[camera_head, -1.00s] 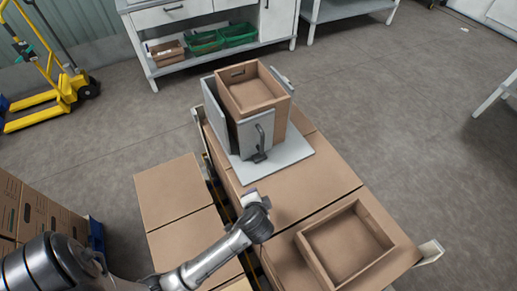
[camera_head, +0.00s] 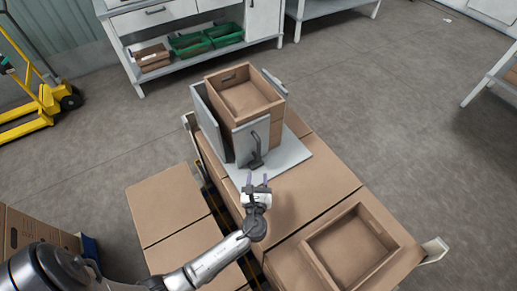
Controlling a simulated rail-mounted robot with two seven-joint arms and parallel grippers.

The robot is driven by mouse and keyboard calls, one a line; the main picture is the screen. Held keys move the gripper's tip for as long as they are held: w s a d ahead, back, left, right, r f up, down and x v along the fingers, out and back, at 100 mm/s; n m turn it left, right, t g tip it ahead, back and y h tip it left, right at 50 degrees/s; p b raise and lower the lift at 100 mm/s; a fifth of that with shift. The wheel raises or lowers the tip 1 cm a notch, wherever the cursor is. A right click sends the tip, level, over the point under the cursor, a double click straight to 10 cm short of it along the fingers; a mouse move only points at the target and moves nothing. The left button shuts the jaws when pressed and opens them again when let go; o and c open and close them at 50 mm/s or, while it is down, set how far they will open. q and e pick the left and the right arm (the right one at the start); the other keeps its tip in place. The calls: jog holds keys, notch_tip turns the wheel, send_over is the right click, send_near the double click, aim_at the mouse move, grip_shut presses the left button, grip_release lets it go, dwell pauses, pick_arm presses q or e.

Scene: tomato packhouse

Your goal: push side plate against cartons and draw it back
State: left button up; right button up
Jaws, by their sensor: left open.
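A stack of brown open-top cartons (camera_head: 243,97) stands on a grey base plate (camera_head: 292,155). Upright grey plates stand around the stack: one on the left (camera_head: 208,122), one at the front (camera_head: 240,140) with a dark handle (camera_head: 255,152), and one at the back right (camera_head: 274,82). The left plate appears to stand slightly apart from the cartons. My left gripper (camera_head: 257,179) is open and empty, just in front of the handle at the base plate's near edge, its fingers pointing toward the handle. My right gripper is out of view.
The base plate rests on large closed boxes (camera_head: 318,185). A single open carton (camera_head: 350,248) lies at the front right. Lower boxes (camera_head: 167,203) stand to the left across a narrow gap. A bench with green crates (camera_head: 221,34) stands behind, across open floor.

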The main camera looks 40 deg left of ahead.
aim_at(259, 151)
pick_arm(q)
jog(key=b+x, duration=0.1)
jog(key=x, duration=1.1)
jog(key=shift+w+a+b, duration=0.15)
jog(key=shift+a+b, duration=0.05)
jog(key=shift+b, duration=0.2)
jog(key=shift+c, duration=0.2)
grip_shut()
jog(key=s+d+p, duration=0.2)
jog(key=d, duration=0.6)
jog(key=shift+s+d, duration=0.2)
jog(key=shift+s, duration=0.1)
